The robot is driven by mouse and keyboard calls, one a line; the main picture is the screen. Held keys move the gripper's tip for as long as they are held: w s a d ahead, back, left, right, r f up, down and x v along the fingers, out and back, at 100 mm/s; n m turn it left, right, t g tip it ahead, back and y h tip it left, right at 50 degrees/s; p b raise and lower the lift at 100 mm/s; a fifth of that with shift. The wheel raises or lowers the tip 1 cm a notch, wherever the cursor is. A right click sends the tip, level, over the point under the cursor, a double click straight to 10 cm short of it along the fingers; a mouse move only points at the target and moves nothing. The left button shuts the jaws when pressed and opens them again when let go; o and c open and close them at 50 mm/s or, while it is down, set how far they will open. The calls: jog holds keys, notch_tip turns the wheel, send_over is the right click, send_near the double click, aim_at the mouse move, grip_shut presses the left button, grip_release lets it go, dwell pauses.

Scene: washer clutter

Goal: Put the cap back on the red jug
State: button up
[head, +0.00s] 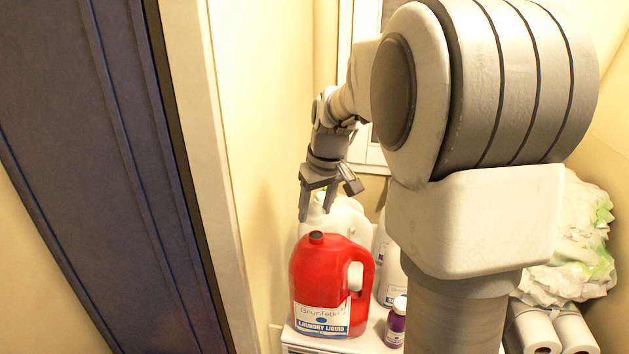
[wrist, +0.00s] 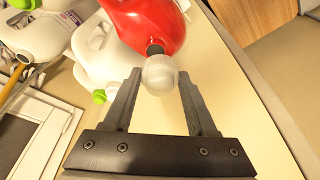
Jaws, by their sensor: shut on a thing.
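The red jug (head: 322,275) of laundry liquid stands upright on a white surface, its mouth (head: 316,237) uncovered and dark. It also shows at the top of the wrist view (wrist: 150,20). My gripper (head: 317,207) is above and slightly behind the jug's mouth, pointing down. In the wrist view my gripper (wrist: 159,74) is shut on a whitish round cap (wrist: 160,74) between its fingertips. The cap appears close to the jug's dark mouth (wrist: 155,49); whether they touch I cannot tell. In the head view the cap is hard to make out against the white jug behind.
A white jug (head: 347,218) stands right behind the red one; it shows in the wrist view (wrist: 97,55) too. A purple bottle (head: 396,322) with a white lid stands at the right. Paper rolls (head: 536,332) and a plastic bag (head: 580,240) lie further right. A wall is close on the left.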

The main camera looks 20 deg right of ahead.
aim_at(316, 234)
jog(key=shift+w+d+r, duration=0.2)
jog(key=shift+w+r, duration=0.05)
jog(key=shift+r, duration=0.2)
jog(key=shift+w+d+r, duration=0.15)
jog(key=shift+w+r, duration=0.05)
jog(key=shift+r, duration=0.2)
jog(key=shift+f+b, duration=2.15)
jog(key=shift+f, duration=0.8)
jog(key=shift+s+f+b, duration=0.1)
jog(key=shift+f+b, duration=0.8)
jog(key=shift+f, duration=0.1)
jog(key=o, duration=0.6)
jog(key=c, duration=0.6)
jog(key=shift+o, duration=0.2)
